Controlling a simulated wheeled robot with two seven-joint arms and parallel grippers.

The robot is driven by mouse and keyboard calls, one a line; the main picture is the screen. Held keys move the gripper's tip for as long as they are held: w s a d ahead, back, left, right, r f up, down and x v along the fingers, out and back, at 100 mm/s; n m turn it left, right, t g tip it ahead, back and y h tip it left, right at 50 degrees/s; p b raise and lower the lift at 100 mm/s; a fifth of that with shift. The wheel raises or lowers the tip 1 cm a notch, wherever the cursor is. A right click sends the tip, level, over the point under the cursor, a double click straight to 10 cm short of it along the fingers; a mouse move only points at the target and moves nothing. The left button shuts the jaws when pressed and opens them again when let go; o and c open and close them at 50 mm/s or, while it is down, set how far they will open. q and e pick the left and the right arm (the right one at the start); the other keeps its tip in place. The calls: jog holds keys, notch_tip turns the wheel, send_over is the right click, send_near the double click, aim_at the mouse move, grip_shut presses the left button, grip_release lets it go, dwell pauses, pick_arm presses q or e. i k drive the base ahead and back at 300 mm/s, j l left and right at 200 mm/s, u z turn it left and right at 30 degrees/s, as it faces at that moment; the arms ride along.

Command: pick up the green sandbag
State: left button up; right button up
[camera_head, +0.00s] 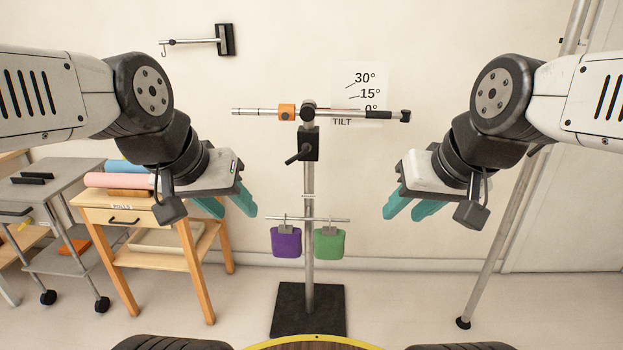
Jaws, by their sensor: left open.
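The green sandbag (329,245) hangs by a grey clip from the right side of a thin crossbar (343,220) on a stand (309,180). A purple sandbag (286,243) hangs on the left side of the same bar. My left gripper (237,211) is open and empty, up and to the left of the purple bag. My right gripper (404,213) has its teal fingers apart and empty, up and to the right of the green bag. Neither gripper touches a bag.
The stand has a black base plate (308,325) and an upper horizontal rod with an orange collar (287,112). A wooden table (170,215) with rolls and a grey cart (70,250) stand at left. A slanted pole (500,215) stands at right. Floor around the stand is clear.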

aim_at(329, 241)
jog(key=i+l+u, duration=0.25)
jog(key=i, duration=0.2)
jog(key=i+l+u, duration=0.2)
jog(key=i, duration=0.3)
jog(key=j, duration=0.1)
